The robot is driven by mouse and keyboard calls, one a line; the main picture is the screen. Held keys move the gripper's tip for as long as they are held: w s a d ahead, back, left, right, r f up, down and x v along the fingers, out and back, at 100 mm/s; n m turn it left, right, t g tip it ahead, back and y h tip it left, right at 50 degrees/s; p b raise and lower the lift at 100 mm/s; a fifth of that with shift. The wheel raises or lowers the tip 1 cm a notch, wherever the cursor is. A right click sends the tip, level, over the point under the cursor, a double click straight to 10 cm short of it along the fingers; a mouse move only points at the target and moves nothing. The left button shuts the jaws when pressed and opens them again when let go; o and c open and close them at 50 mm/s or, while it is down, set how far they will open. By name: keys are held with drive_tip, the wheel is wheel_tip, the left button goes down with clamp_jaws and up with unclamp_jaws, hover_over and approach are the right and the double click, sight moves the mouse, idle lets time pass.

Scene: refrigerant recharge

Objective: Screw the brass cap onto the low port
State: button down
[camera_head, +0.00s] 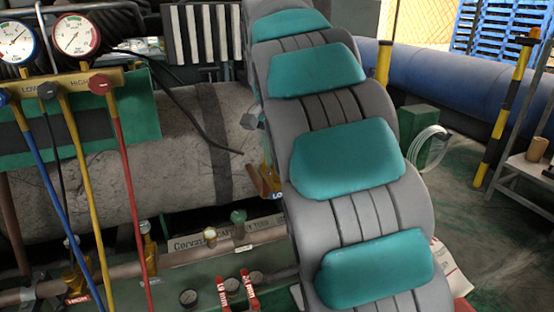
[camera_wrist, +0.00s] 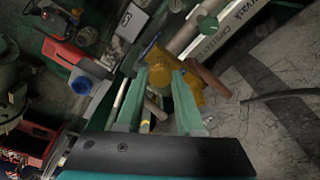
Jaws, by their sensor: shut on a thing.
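In the wrist view my gripper (camera_wrist: 160,76) has two green fingers shut on a small brass-coloured thing, the brass cap (camera_wrist: 159,75). The cap is mostly hidden between the fingertips. Yellow brass fittings (camera_wrist: 190,90) lie right at and beyond the fingertips; I cannot tell whether the cap touches the port. In the head view my grey and teal arm covers the middle and hides my gripper. A blue label starting "LO" (camera_head: 278,196) and a brass fitting show at the arm's left edge, by the low port, which is mostly hidden.
Gauges (camera_head: 76,35) and a manifold with blue, yellow and red hoses (camera_head: 128,185) hang at left. A large grey tank (camera_head: 180,150) lies behind. A lower pipe carries a HIGH label (camera_head: 78,299) and green-capped valve (camera_head: 238,217). Floor at right is partly free.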

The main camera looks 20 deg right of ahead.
drive_tip(key=shift+f, duration=0.1)
drive_tip(key=shift+m, duration=1)
drive_tip(key=shift+c, duration=2.3)
unclamp_jaws()
drive_tip(key=shift+a, duration=0.1)
